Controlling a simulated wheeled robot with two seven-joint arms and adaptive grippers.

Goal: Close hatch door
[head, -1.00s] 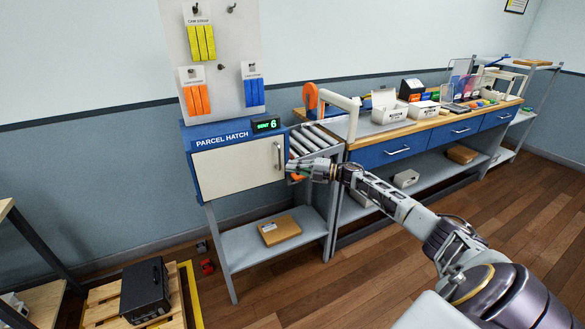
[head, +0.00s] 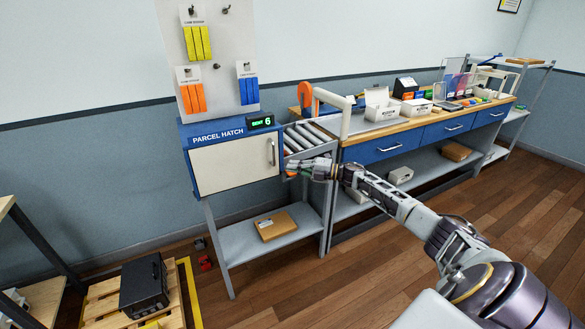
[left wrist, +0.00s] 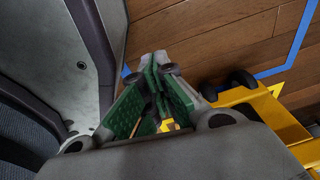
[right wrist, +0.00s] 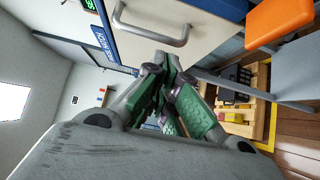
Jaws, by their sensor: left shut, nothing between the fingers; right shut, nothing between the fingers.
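The hatch door (head: 232,165) is a cream panel on the blue parcel hatch (head: 218,129). It lies flush, or nearly so, across the front; I cannot tell if it is latched. Its grey bar handle (head: 272,152) is at its right edge and also shows in the right wrist view (right wrist: 152,32). My right gripper (head: 290,167) is shut and empty just right of the door's lower right side, apart from the handle as the right wrist view shows (right wrist: 160,72). My left gripper (left wrist: 157,65) is shut and empty, over the floor, outside the head view.
Rollers (head: 308,137) and a blue-drawered bench (head: 380,152) stand right of the hatch. A shelf (head: 240,239) below holds a cardboard parcel (head: 275,225). A pallet (head: 102,307) with a black case (head: 143,287) is at lower left. Floor at right is clear.

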